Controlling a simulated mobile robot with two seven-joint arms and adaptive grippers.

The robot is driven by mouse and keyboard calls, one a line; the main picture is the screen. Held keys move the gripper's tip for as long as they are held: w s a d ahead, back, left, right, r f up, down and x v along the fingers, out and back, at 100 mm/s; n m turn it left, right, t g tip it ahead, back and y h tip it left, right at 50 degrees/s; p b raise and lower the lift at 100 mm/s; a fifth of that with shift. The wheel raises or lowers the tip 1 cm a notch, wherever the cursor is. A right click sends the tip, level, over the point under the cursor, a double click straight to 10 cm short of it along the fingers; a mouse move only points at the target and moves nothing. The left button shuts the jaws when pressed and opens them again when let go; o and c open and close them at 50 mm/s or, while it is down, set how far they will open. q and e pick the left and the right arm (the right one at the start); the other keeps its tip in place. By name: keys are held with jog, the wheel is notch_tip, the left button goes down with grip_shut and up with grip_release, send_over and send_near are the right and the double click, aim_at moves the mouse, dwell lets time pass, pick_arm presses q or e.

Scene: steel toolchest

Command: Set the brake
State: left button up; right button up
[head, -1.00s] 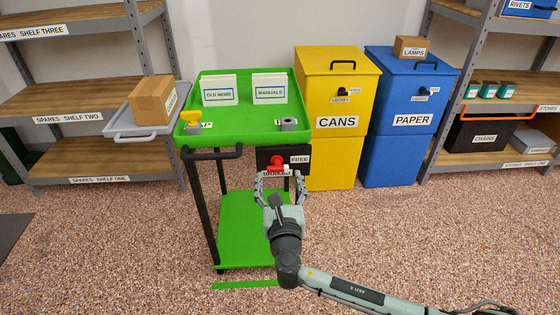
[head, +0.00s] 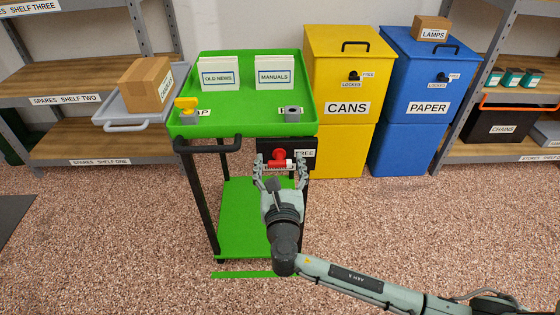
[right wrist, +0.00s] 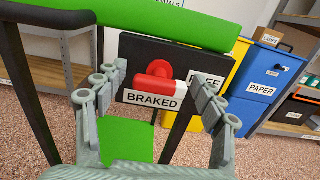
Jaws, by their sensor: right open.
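The brake is a red lever (head: 278,157) on a black panel (head: 303,146) on the near side of a green cart (head: 250,106). In the right wrist view the red lever (right wrist: 155,85) shows a round base and a thick bar, just above a BRAKED label (right wrist: 155,100). A FREE label (right wrist: 203,80) is to the right. My right gripper (head: 279,172) is open in front of the panel. In the right wrist view its fingers (right wrist: 160,84) stand left and right of the lever, apart from it; contact does not show. My left gripper is not in view.
The cart's top holds signs, a yellow knob (head: 186,104) and a grey piece (head: 292,114). A black handle (head: 212,147) juts out left of the panel. Yellow (head: 348,75) and blue (head: 415,90) bins stand right. Shelves flank both sides. The floor in front is clear.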

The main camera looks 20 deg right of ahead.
jog(key=c, duration=1.2)
